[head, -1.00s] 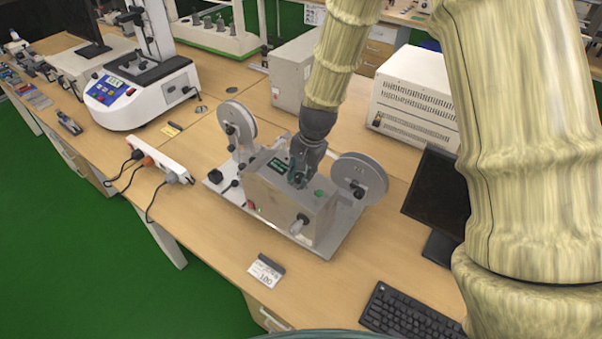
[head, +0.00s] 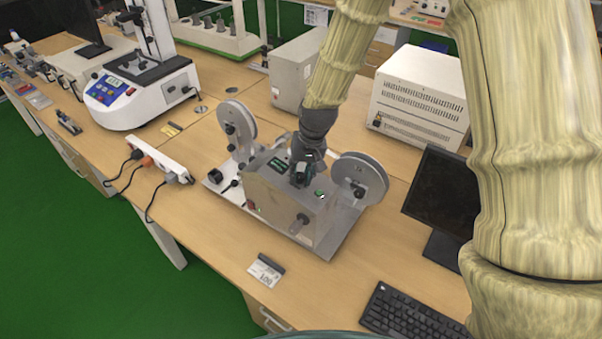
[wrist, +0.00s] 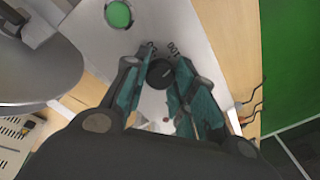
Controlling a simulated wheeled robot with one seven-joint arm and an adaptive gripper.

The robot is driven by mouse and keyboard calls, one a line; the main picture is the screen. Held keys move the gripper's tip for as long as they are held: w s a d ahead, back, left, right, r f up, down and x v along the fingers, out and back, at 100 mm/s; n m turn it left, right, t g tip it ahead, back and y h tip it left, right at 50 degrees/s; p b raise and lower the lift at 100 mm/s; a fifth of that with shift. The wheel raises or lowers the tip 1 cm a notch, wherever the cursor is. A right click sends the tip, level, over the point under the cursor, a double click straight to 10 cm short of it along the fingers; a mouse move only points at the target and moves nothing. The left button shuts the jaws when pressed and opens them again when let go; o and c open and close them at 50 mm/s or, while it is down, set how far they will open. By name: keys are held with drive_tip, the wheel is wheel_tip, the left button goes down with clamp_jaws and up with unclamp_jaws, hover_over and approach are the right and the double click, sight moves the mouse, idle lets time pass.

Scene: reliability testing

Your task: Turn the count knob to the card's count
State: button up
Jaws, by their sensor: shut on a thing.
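The count knob (wrist: 160,73) is a small black knob on the grey top of the reel machine (head: 275,208). In the wrist view it sits between the teal pads of my gripper (wrist: 158,80), which is shut on it from both sides. Printed marks that look like 50 and 100 stand beyond the knob, but its pointer is not clear. In the head view my gripper (head: 302,180) reaches down onto the machine top and hides the knob. The white card (head: 265,271) lies on the bench in front; its large number looks like 100.
A green button (wrist: 119,15) is close to the knob; it also shows in the head view (head: 320,194). Two grey reels flank the machine, the right one (head: 360,180) near my gripper. A power strip (head: 160,160) lies left, a monitor (head: 440,200) and keyboard (head: 410,315) right.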

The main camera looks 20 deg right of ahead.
drive_tip(key=shift+n, duration=1)
drive_tip(key=o, duration=1)
drive_tip(key=shift+o, duration=0.2)
drive_tip(key=v, duration=1.2)
